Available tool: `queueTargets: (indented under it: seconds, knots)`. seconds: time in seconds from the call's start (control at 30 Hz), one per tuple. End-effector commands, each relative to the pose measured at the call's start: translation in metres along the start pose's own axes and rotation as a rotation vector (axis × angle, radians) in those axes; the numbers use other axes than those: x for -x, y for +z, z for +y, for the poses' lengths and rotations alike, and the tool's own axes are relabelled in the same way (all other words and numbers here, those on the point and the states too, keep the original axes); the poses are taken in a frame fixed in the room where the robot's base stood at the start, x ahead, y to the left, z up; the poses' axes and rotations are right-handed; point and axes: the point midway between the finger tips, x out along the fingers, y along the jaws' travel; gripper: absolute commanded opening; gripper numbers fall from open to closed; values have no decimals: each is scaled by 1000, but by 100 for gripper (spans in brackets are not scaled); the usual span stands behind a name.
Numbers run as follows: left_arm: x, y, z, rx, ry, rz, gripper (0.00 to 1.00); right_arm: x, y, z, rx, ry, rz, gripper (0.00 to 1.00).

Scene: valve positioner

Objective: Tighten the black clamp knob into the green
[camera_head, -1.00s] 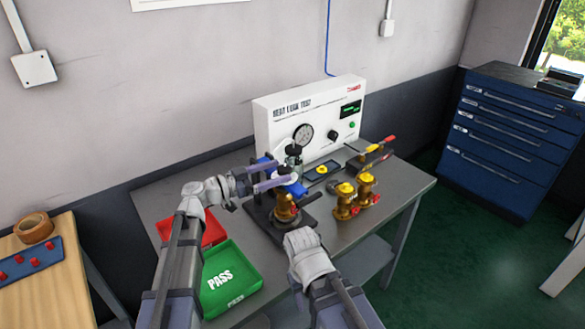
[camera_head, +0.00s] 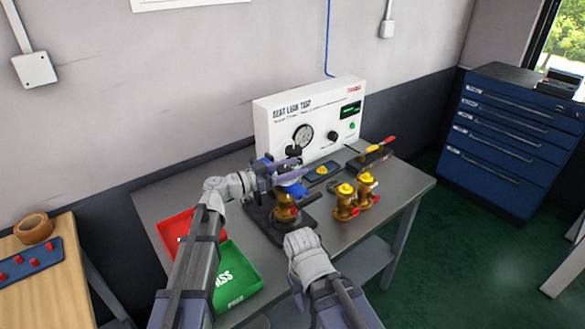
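The black clamp knob (camera_head: 292,152) stands on top of the clamp in front of the white seat leak tester. A brass valve (camera_head: 285,212) sits upright in the clamp on a dark base plate. My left gripper (camera_head: 289,170) is at the clamp, just below the knob in the picture; its two purple fingers look apart, with nothing clearly between them. Whether they touch the clamp I cannot tell. The round gauge (camera_head: 303,135) is on the tester's front; its needle and any green band are too small to read. My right gripper (camera_head: 299,241) is in front of the base plate; its fingers are not clear.
Two brass valves with yellow tops (camera_head: 356,197) stand right of the clamp. A red tray (camera_head: 176,227) and a green PASS tray (camera_head: 240,284) lie at left, partly behind my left arm.

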Motion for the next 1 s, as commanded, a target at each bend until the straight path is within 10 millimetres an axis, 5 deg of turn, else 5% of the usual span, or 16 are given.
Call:
queueTargets:
  seconds: [0.5,1.0]
  knots:
    - [0,0,0,0,0,0,0,0,0,0,0,0,0,49]
    - [0,0,4,0,139,0,0,0,0,0,0,0,0,49]
